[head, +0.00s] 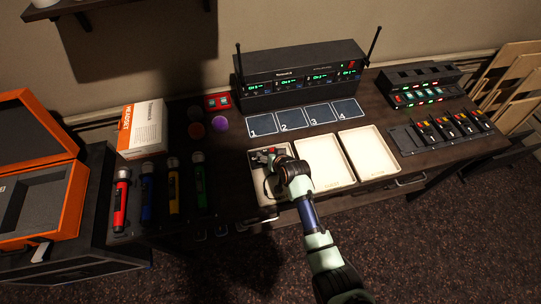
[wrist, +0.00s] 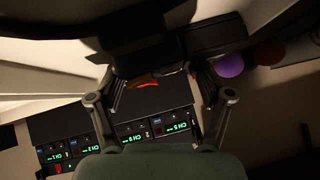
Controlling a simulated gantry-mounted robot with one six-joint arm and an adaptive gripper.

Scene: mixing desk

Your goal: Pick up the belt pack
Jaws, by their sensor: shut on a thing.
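My gripper (head: 272,168) is over the left white tray (head: 262,208). In the wrist view my gripper (wrist: 157,88) has its two fingers on either side of a dark belt pack (wrist: 150,62) with a small red and yellow mark, and is shut on it. In the head view the pack is mostly hidden by my gripper; dark and red parts show near the tray's back edge. I cannot tell whether it touches the tray.
Two empty white trays, middle (head: 325,163) and right (head: 370,155), stand beside it. Numbered squares (head: 306,117) and a receiver rack (head: 300,75) lie behind. A charger (head: 440,133) with several packs is at right.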

